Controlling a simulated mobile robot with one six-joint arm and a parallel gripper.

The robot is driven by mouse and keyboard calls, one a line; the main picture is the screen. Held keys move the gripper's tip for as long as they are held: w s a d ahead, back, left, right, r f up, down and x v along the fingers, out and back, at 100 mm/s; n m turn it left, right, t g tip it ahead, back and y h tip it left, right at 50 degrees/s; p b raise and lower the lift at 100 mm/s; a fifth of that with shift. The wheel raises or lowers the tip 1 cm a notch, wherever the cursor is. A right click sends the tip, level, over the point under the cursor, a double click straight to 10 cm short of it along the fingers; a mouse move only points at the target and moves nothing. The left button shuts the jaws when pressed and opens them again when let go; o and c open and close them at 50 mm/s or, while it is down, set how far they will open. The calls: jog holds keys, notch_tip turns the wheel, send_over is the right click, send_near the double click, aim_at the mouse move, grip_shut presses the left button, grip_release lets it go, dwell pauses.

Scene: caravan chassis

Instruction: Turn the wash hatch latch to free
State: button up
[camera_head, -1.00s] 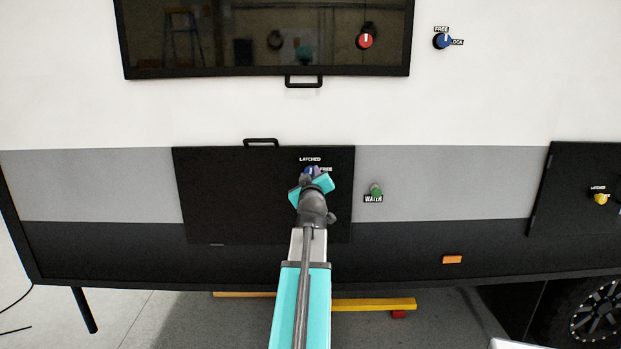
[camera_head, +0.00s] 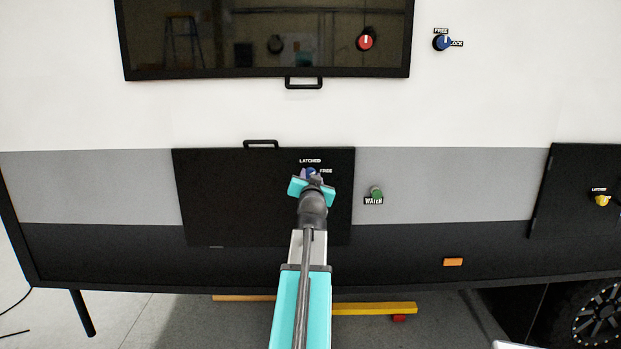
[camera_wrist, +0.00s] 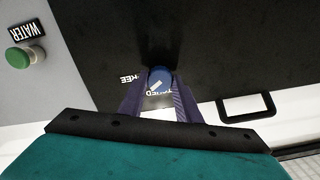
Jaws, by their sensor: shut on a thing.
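The wash hatch (camera_head: 225,190) is a black panel, flush and closed in the lower wall. Its latch is a blue knob (camera_head: 311,171) near the top right, with "LATCHED" printed above and "FREE" to the right. My gripper (camera_head: 313,177) is at the latch from below and covers part of it in the head view. In the wrist view, my gripper (camera_wrist: 160,86) has its two dark fingers shut on either side of the blue latch (camera_wrist: 161,76). A pale mark on the knob's face lies slanted there; the labels show upside down and "LATCHED" is partly hidden.
A black handle (camera_head: 261,144) is on the hatch's top edge. A green knob (camera_head: 376,192) labelled "WATER" is to the right. A window with a red knob (camera_head: 366,41) and a blue FREE/LOCK knob (camera_head: 441,41) are above. A yellow latch (camera_head: 602,200) is far right.

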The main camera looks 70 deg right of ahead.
jog(key=m+p, duration=0.2)
jog(key=m, duration=0.4)
jog(key=shift+r+m, duration=0.1)
jog(key=shift+m, duration=0.2)
dwell(0.3)
jog(key=o, duration=1.1)
jog(key=shift+c, duration=0.2)
jog(key=shift+a, duration=0.1)
jog(key=b+v, duration=0.4)
jog(key=v, duration=0.4)
jog(key=shift+s+a+f+b, duration=0.15)
jog(key=shift+s+f+b, duration=0.1)
jog(key=shift+b, duration=0.1)
jog(key=b+v, duration=0.1)
jog(key=b, duration=0.4)
jog(key=shift+a, duration=0.4)
